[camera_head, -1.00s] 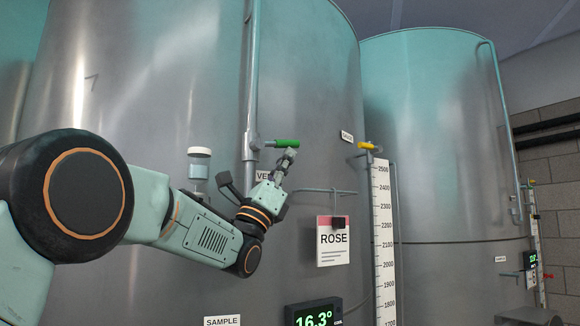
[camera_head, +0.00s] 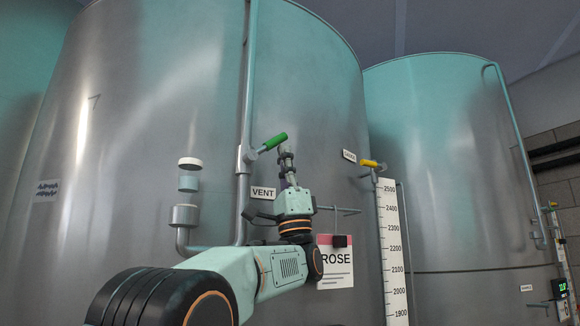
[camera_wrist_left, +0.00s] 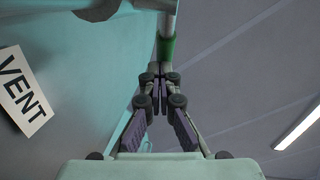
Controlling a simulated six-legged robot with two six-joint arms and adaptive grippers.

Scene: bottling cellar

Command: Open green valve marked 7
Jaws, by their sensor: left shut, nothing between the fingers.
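The green valve handle (camera_head: 273,142) is on the vertical pipe of the large tank, above the VENT label (camera_head: 263,193). It slants up to the right from its pivot; I can read no 7 on it. My left gripper (camera_head: 286,151) points up just under the handle, shut and empty. In the left wrist view the green handle (camera_wrist_left: 166,48) lies just beyond the closed fingertips (camera_wrist_left: 161,70); I cannot tell whether they touch. My right gripper is out of view.
A yellow valve handle (camera_head: 369,163) sits to the right, above a level scale (camera_head: 393,250). A ROSE sign (camera_head: 336,275) hangs beside my left wrist. A cup-topped pipe fitting (camera_head: 184,214) stands left of the vertical pipe. A second tank (camera_head: 445,170) is behind.

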